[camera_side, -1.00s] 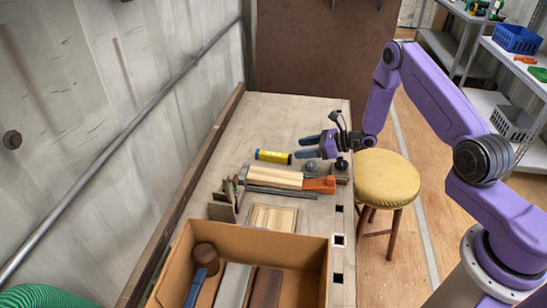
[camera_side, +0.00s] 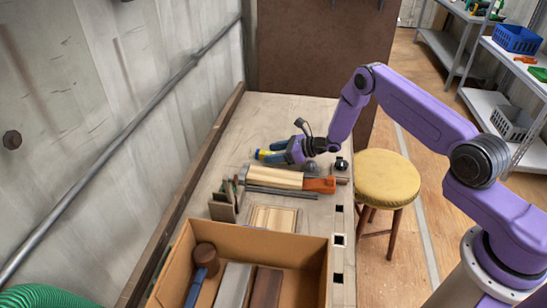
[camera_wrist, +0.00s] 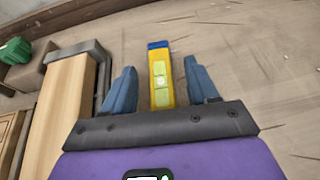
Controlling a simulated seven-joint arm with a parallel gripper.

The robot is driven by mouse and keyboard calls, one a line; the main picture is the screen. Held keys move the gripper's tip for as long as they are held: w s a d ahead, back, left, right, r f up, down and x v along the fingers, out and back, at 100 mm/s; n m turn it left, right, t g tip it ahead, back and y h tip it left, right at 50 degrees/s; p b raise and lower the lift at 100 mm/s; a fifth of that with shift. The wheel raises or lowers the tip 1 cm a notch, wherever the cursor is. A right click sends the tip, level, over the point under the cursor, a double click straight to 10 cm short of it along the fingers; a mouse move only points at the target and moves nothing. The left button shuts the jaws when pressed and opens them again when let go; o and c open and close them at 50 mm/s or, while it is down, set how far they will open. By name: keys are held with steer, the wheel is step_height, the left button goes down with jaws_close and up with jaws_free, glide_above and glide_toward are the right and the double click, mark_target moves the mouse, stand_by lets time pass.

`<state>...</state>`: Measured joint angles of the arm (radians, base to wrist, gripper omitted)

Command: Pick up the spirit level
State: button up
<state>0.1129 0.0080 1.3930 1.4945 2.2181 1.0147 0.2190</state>
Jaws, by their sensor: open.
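The spirit level is a short yellow bar with a dark blue end and a pale green vial. In the wrist view the spirit level (camera_wrist: 161,80) lies between the two blue fingers of my gripper (camera_wrist: 161,84), with a gap on each side. In the side view only part of the spirit level (camera_side: 262,153) shows, as my gripper (camera_side: 270,153) covers the rest. My gripper is open around it, low over the bench.
A wooden block in a clamp-like tool with an orange end (camera_side: 318,184) lies just nearer on the bench (camera_side: 300,110). A cardboard box (camera_side: 290,237) holds a mallet and bars. A dark knob-like item (camera_side: 341,163) stands by the bench's right edge. The far bench is clear.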

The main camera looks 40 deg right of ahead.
jaws_close()
stand_by(0.3)
